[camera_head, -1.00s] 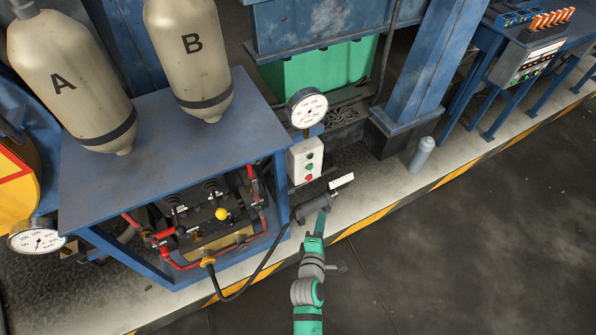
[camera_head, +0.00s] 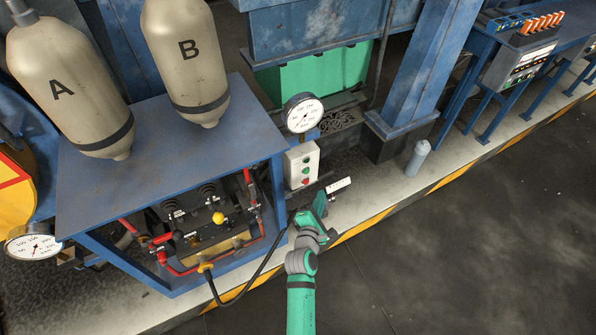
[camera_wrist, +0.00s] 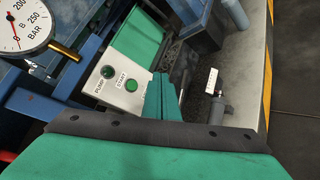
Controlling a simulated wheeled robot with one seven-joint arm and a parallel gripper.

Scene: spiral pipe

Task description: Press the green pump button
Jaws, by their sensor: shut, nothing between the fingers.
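A white control box (camera_head: 301,164) stands under a round gauge at the right edge of the blue bench. It has a green button (camera_head: 306,170) in its middle and a red one (camera_head: 306,181) below. In the wrist view, the box face (camera_wrist: 119,97) shows a bright green button (camera_wrist: 131,81) by the word START and a dark green round piece (camera_wrist: 108,73) by the word PUMP. My gripper (camera_head: 322,203) is shut and empty, below and right of the box. Its fingers (camera_wrist: 164,98) appear just right of the START button, hiding the lower box; contact is not visible.
The gauge (camera_head: 303,113) sits above the box. A pipe fitting with a white tag (camera_head: 338,186) is close beside my gripper. The blue bench (camera_head: 150,130) carries two tanks. A small grey cylinder (camera_head: 418,158) stands right; the dark floor is clear.

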